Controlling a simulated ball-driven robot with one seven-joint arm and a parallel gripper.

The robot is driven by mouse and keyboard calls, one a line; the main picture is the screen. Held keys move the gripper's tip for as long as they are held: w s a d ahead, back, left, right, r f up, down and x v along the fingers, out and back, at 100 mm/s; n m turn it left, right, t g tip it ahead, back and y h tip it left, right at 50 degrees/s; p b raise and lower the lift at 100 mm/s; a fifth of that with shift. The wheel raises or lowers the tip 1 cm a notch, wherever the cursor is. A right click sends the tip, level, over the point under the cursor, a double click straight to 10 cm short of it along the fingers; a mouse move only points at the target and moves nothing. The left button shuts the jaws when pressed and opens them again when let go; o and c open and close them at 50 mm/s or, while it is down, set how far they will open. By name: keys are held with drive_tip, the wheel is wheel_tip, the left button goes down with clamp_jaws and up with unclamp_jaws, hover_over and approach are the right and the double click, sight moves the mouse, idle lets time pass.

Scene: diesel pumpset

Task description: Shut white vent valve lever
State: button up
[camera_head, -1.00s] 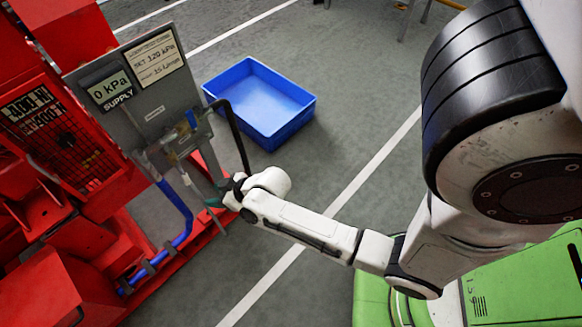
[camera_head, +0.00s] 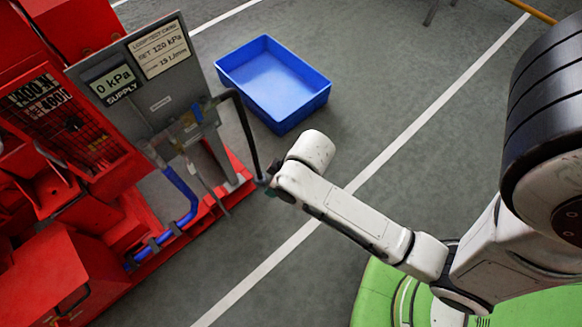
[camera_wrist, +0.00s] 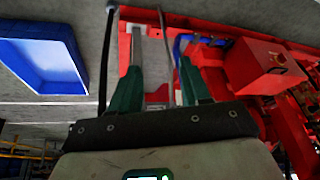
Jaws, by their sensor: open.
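My gripper (camera_wrist: 160,78) shows in the wrist view with its two dark green fingers apart and nothing held between them. In the head view my gripper (camera_head: 270,189) is mostly hidden by my wrist, to the right of and below the valve pipework (camera_head: 190,130) on the grey panel (camera_head: 150,80). A white vent valve lever cannot be clearly made out in either current view. A pale grey upright (camera_wrist: 150,50) and a thin grey hose lie beyond the fingers in the wrist view.
A black hose (camera_head: 245,130) hangs from the panel close to my gripper. A blue pipe (camera_head: 185,195) runs along the red pumpset frame (camera_head: 110,235). A blue bin (camera_head: 275,85) stands on the floor behind.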

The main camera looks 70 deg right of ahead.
drive_tip(key=shift+s+d+r+g, duration=0.15)
drive_tip(key=shift+s+r, duration=0.05)
drive_tip(key=shift+s, duration=0.2)
drive_tip(key=shift+s+d+r+g, duration=0.1)
drive_tip(key=shift+s+r+g, duration=0.05)
drive_tip(key=shift+s, duration=0.2)
